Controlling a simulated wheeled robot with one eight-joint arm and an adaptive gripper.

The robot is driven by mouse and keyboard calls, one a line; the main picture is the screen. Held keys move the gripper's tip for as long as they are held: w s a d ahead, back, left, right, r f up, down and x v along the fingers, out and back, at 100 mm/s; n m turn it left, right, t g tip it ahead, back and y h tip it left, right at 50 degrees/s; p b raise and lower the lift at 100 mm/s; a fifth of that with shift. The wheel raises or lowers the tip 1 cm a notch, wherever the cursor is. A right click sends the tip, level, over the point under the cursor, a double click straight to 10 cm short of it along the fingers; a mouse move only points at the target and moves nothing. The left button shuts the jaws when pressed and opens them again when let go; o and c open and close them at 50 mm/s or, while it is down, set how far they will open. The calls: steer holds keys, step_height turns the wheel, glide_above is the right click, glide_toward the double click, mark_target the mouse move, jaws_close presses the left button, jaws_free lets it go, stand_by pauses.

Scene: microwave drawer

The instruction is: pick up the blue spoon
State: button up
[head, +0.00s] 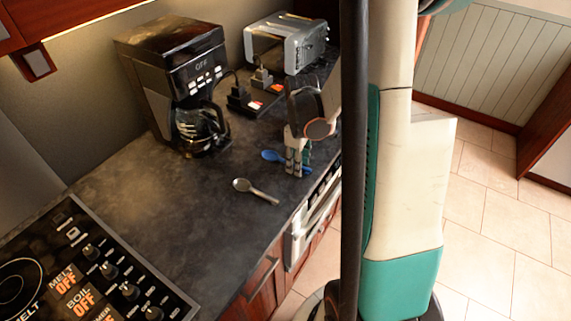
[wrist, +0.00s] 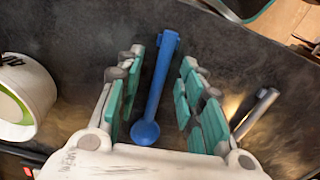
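The blue spoon (head: 271,156) lies on the dark countertop, partly hidden behind my gripper in the head view. In the wrist view the blue spoon (wrist: 157,85) lies lengthwise between my fingers, bowl toward the palm and handle toward the fingertips. My gripper (head: 297,172) points down at the counter near its front edge. In the wrist view my gripper (wrist: 162,60) is open, with a gap on each side of the spoon. Whether the fingertips touch the counter is unclear.
A grey metal spoon (head: 256,190) lies close by; its handle (wrist: 258,112) shows beside my right finger. A coffee maker (head: 175,75), toaster (head: 285,42) and stove (head: 85,265) stand on the counter. A white-and-green round object (wrist: 25,100) is left in the wrist view.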

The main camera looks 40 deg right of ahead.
steer(key=shift+f, duration=0.15)
stand_by(0.5)
jaws_close()
